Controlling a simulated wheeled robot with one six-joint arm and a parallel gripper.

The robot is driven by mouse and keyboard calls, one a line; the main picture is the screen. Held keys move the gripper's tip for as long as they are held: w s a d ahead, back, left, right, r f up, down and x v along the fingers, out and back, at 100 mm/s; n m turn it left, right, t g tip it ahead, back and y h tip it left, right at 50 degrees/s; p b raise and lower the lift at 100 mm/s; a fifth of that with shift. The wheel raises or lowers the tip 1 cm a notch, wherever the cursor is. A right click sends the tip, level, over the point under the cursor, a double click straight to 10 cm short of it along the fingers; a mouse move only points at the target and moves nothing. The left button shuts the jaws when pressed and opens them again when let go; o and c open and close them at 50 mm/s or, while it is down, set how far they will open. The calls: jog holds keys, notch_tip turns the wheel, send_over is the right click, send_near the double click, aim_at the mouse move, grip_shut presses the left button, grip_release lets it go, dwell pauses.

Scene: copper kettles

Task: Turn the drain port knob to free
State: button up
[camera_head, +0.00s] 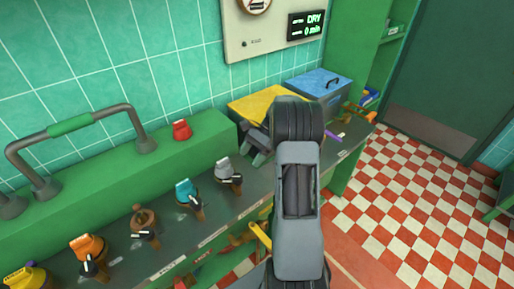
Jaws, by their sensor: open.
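A row of knobs with black-and-white pointers runs along the dark counter: yellow (25,275), orange (88,246), copper-brown (144,219), teal (186,191) and grey (225,169). A red knob (181,130) sits higher, on the green ledge. The labels are too small to read, so I cannot tell which one is the drain port knob. My gripper (255,142) is at the far right of the row, beyond the grey knob and apart from it. It is open and looks empty. My arm hides part of the counter behind it.
A green-gripped rail (70,125) stands on the ledge at left. A wall panel (270,28) has a display reading DRY, 0 min. A yellow box (268,102) and blue lidded box (318,83) stand behind my arm. Checkered floor (410,215) lies open at right.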

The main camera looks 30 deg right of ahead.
jog(key=shift+v, duration=2.15)
